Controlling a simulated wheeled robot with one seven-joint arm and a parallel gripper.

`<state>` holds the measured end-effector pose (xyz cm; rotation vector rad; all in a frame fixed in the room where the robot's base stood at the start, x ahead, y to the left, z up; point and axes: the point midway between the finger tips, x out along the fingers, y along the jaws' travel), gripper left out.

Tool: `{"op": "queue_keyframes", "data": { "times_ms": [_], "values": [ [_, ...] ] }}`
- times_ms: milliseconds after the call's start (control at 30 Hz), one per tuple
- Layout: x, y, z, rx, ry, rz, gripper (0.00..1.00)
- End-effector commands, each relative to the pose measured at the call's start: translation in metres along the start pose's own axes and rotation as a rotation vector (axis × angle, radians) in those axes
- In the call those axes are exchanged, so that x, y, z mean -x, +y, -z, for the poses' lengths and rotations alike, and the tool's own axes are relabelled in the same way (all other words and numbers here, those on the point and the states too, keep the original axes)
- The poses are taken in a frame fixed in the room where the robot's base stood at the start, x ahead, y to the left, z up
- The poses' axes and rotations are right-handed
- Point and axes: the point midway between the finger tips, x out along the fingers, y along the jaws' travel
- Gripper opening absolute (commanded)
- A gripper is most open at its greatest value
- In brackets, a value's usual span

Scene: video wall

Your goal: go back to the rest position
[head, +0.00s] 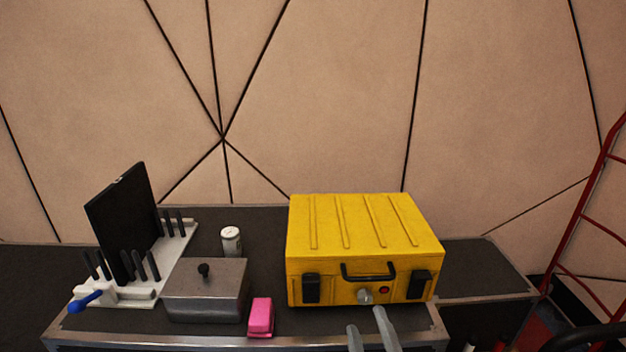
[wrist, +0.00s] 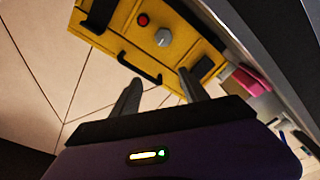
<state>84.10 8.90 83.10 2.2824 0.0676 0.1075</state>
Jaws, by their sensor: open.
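My gripper (head: 368,333) is at the bottom of the head view, in front of the yellow case (head: 365,240). Its two grey fingers are apart with nothing between them. In the wrist view my gripper (wrist: 158,92) points towards the front of the yellow case (wrist: 172,48), which appears tilted there. The case is shut and stands on the dark worktop (head: 480,270). Its front has a black handle (head: 368,271), a grey knob (head: 365,296), a red button (head: 384,290) and two black latches. I cannot tell the exact gap between the fingertips and the case.
Left of the case stand a pink block (head: 261,317), a grey metal box (head: 206,291) with a black knob, a white can (head: 231,241) and a white rack (head: 181,250) with a black panel (head: 121,222). A blue-handled tool (head: 86,301) is at the rack. A red ladder-like frame (head: 585,210) stands right.

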Motion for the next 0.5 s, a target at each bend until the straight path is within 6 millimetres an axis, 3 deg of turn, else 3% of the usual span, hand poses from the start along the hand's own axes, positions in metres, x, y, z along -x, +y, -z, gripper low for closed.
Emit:
{"op": "queue_keyframes", "data": {
  "times_ms": [267, 500],
  "values": [
    [0.090, 0.014, 0.003, -0.312, 0.041, 0.034, 0.52],
    [0.182, 0.041, 0.005, -0.566, 0.007, 0.049, 0.52]
  ]
}}
